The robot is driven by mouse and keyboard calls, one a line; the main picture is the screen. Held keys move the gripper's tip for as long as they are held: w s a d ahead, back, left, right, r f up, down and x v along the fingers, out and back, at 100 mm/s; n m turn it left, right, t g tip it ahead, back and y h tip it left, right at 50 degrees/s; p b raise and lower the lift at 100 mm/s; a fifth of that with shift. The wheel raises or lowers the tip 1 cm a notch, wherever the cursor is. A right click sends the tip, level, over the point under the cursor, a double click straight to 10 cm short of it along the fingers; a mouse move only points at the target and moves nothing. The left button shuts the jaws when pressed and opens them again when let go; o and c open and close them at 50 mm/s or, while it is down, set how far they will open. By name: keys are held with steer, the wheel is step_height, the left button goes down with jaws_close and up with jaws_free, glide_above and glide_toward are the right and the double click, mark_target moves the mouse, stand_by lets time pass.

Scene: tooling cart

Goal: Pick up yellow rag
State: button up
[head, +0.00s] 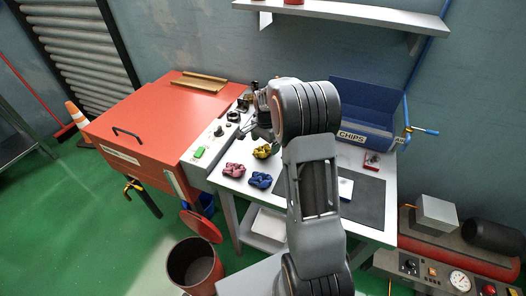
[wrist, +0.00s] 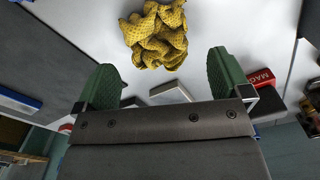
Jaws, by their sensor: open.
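The yellow rag (head: 262,152) lies crumpled on the light cart top, just left of my arm in the head view. In the wrist view the yellow rag (wrist: 156,36) shows whole at the top centre, bunched up on the white surface. My gripper (wrist: 168,78) has its two green fingers spread wide with nothing between them. The rag is apart from the fingers, ahead of the gap between them. In the head view my arm stands in front of part of the cart and the fingers are hard to make out.
A pink rag (head: 234,170) and a blue rag (head: 260,180) lie close to the yellow one. A blue chips bin (head: 362,112) stands at the back right. An orange-red cabinet (head: 150,120) adjoins on the left. A red bucket (head: 194,264) stands on the floor.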

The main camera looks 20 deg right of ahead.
mark_target(265, 147)
steer(key=shift+f, duration=1.6)
steer(key=shift+c, duration=0.4)
steer(key=c, duration=0.9)
steer(key=shift+c, duration=0.6)
steer(key=shift+r, duration=0.1)
